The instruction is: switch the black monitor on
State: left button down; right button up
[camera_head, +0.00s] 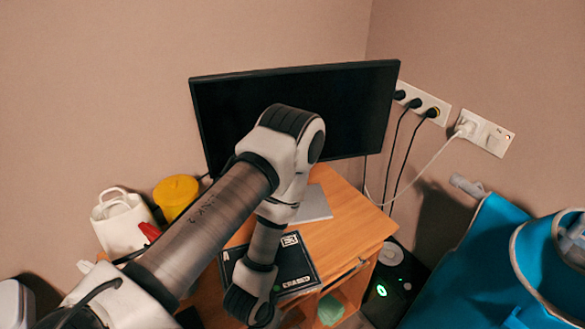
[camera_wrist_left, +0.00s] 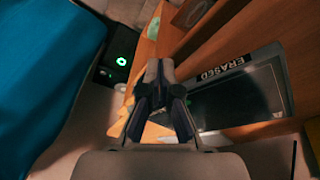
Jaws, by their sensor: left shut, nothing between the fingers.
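The black monitor (camera_head: 355,110) stands at the back of the wooden desk (camera_head: 352,228) in the head view, its screen dark. My left arm crosses in front of its lower middle and hides part of it and its stand. No power button can be made out on it. The arm bends down over the desk front, and its fingers cannot be made out in the head view. In the left wrist view my left gripper (camera_wrist_left: 160,70) is shut and empty, near the desk's front edge and away from the monitor, which is outside that view. My right gripper is not in view.
A black labelled case (camera_head: 295,268) lies on the desk; the wrist view shows it too (camera_wrist_left: 235,100). A black box with a green light (camera_head: 382,290) stands right of the desk, beside blue fabric (camera_head: 470,265). Cables hang from wall sockets (camera_head: 425,103). A yellow container (camera_head: 175,195) stands left.

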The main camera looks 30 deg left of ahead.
pick_arm(q)
jog(key=w+r+t, duration=0.1)
jog(key=w+t, duration=0.1)
jog(key=w, duration=0.2)
jog(key=w+a+r+n+t, duration=0.1)
jog(key=w+t, duration=0.1)
jog(key=w, duration=0.3)
jog(key=w+a+r+n+t+b, duration=0.1)
jog(key=w+r+t, duration=0.1)
jog(key=w, duration=0.3)
jog(key=shift+w+a+r, duration=0.1)
jog(key=shift+w+a, duration=0.05)
jog(key=shift+w, duration=0.1)
jog(key=w+a+r+n+t+y+b, duration=0.1)
jog(key=w+a+r+n+t+b, duration=0.1)
jog(key=w+a+r+t, duration=0.3)
jog(key=w+a+r, duration=0.3)
jog(key=w+r, duration=0.2)
jog(key=w, duration=0.1)
jog(key=shift+w+a+r+n+t, duration=0.15)
jog(key=shift+w+r+n+t, duration=0.15)
jog(key=shift+w+r+n, duration=0.1)
jog(key=shift+a, duration=0.1)
jog(key=w+a, duration=0.6)
jog(key=shift+a, duration=0.15)
jog(key=shift+s, duration=0.1)
